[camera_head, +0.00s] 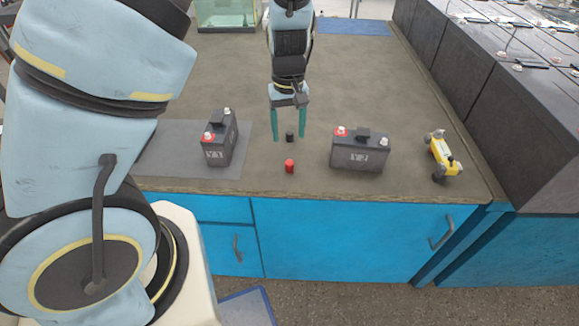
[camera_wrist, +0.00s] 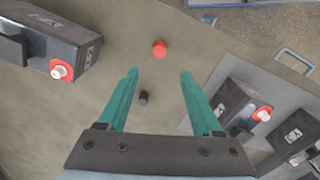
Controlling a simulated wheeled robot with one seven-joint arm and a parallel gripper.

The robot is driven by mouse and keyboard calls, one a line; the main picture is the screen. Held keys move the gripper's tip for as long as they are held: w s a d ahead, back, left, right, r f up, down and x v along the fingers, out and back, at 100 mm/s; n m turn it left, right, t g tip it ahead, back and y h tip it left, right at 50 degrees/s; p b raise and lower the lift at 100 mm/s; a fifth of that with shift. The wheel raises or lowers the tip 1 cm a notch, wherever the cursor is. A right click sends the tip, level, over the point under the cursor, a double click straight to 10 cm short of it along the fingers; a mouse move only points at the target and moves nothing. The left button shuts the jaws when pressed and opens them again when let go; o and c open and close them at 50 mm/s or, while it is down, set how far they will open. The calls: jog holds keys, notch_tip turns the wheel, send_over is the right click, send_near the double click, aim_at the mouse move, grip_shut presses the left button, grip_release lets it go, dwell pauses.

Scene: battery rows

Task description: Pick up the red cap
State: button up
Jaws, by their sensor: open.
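The red cap (camera_head: 290,166) stands on the table near its front edge, between two batteries. In the wrist view the red cap (camera_wrist: 159,49) lies beyond the fingertips, roughly centred between their lines. A black cap (camera_head: 289,137) stands just behind it; in the wrist view the black cap (camera_wrist: 143,97) shows between the fingers, nearer the left one. My gripper (camera_head: 289,138) points down with its two teal fingers apart and nothing between them that it grips. In the wrist view my gripper (camera_wrist: 158,73) is open, and the red cap is apart from both fingers.
A dark battery (camera_head: 219,140) stands on a grey mat (camera_head: 165,150) at the left. Another battery (camera_head: 358,152) stands right of the caps. A yellow tool (camera_head: 442,155) lies near the right edge. A clear container (camera_head: 227,14) is at the back; the table's middle is bare.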

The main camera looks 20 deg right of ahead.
aim_at(289, 162)
notch_tip(289, 162, down, 4)
jog(key=shift+r, duration=0.1)
jog(key=shift+s+d+f+p, duration=0.1)
jog(key=shift+f+p, duration=0.1)
jog(key=shift+f, duration=0.75)
jog(key=shift+s+a+f+p, duration=0.1)
jog(key=shift+f+p, duration=0.05)
jog(key=shift+f, duration=0.8)
jog(key=shift+s+d+f+p, duration=0.1)
jog(key=shift+f+p, duration=0.1)
jog(key=shift+f, duration=0.75)
jog(key=shift+c, duration=0.3)
grip_shut()
